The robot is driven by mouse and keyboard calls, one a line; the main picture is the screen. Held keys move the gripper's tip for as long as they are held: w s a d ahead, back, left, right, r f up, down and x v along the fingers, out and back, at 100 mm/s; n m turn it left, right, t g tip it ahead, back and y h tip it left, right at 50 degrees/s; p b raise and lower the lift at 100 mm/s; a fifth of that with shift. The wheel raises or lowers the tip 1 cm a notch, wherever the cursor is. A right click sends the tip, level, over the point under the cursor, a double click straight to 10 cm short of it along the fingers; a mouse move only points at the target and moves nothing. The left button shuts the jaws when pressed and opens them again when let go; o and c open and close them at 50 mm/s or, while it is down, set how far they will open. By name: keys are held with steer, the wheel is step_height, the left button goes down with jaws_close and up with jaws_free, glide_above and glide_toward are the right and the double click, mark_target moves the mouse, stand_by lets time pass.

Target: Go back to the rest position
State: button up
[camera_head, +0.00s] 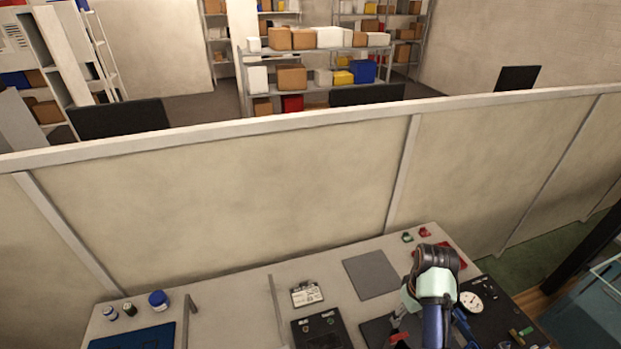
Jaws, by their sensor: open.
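My arm shows at the lower right in the head view, as a blue link with a pale teal section and a black joint on top, above the bench. I cannot make out my gripper's fingers; they are hidden behind the arm or below the frame edge. No sealed cylinder can be made out clearly.
The bench carries a grey square plate (371,275), a white labelled card (306,293), a black panel (322,331), a round white dial (470,302), a blue mat (134,338) and a blue-lidded jar (158,300). A partition wall (250,200) stands behind it.

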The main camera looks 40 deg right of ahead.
steer(key=shift+w, duration=0.1)
steer(key=w+a+r+n+t+h+p, duration=0.15)
steer(key=w+a+r, duration=0.25)
steer(key=a, duration=0.4)
steer(key=w+a+r+t+p, duration=0.3)
steer(key=w+a+r, duration=0.2)
steer(key=a, duration=0.2)
steer(key=w+a+r+n+t+h+p, duration=0.15)
steer(key=w+a+r, duration=0.25)
steer(key=a, duration=0.4)
steer(key=s+a+r+t+y+p, duration=0.1)
steer(key=s+a+r+t+p, duration=0.1)
steer(key=a+r, duration=0.6)
steer(key=s+a+r+t+y+p, duration=0.2)
steer(key=s+a+r+t, duration=0.2)
steer(key=a+r, duration=0.4)
steer(key=a, duration=0.3)
steer(key=shift+s+a+r+t, duration=0.15)
steer(key=shift+a+r+t, duration=0.1)
steer(key=shift+t, duration=0.15)
